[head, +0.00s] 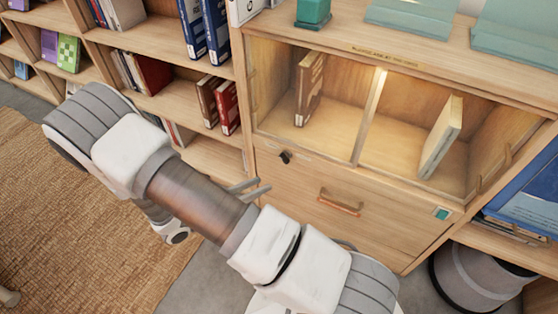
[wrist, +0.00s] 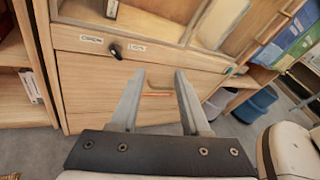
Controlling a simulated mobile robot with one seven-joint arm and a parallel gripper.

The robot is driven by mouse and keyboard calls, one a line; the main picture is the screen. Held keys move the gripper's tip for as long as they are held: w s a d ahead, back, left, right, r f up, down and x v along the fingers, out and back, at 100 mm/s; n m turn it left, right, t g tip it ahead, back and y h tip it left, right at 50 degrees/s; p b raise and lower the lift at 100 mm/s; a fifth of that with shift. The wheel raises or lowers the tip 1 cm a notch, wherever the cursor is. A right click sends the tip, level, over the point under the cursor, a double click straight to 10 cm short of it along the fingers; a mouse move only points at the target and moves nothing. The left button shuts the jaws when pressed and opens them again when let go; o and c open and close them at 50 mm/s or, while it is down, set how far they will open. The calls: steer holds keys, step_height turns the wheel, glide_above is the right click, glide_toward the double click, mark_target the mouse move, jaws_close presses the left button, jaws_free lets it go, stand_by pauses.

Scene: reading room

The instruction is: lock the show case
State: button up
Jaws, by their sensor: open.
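The show case (head: 262,190) is a light wooden cabinet with a lit, two-part display above a drawer-like front panel. Whether glass covers the display is unclear. A small dark turn-knob (head: 285,157) sits at the panel's upper left. In the wrist view the knob (wrist: 115,51) lies between two small white labels, too blurred to read surely, and its tip slants downward. My gripper (head: 250,189) is in front of the panel, below and left of the knob in the head view. In the wrist view my gripper (wrist: 159,74) is open and empty, with the knob left of and beyond its fingertips.
A bar handle (head: 340,203) is on the panel, right of the knob. A brown book (head: 308,88) and a cream-edged book (head: 441,137) stand inside the display. Open bookshelves (head: 158,42) adjoin on the left. A dark bin (head: 470,280) stands on the right.

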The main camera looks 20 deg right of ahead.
step_height(320, 180, down, 8)
steer(key=a+f+n+t, duration=0.1)
steer(key=a+n+t, duration=0.1)
steer(key=n+t, duration=0.6)
steer(key=n+y+b, duration=0.1)
steer(key=n+b, duration=0.1)
steer(key=b, duration=0.2)
glide_toward(283, 160)
steer(key=shift+g, duration=0.3)
steer(key=x, duration=0.8)
steer(key=shift+w, duration=0.15)
steer(key=shift+a, duration=0.1)
jaws_close()
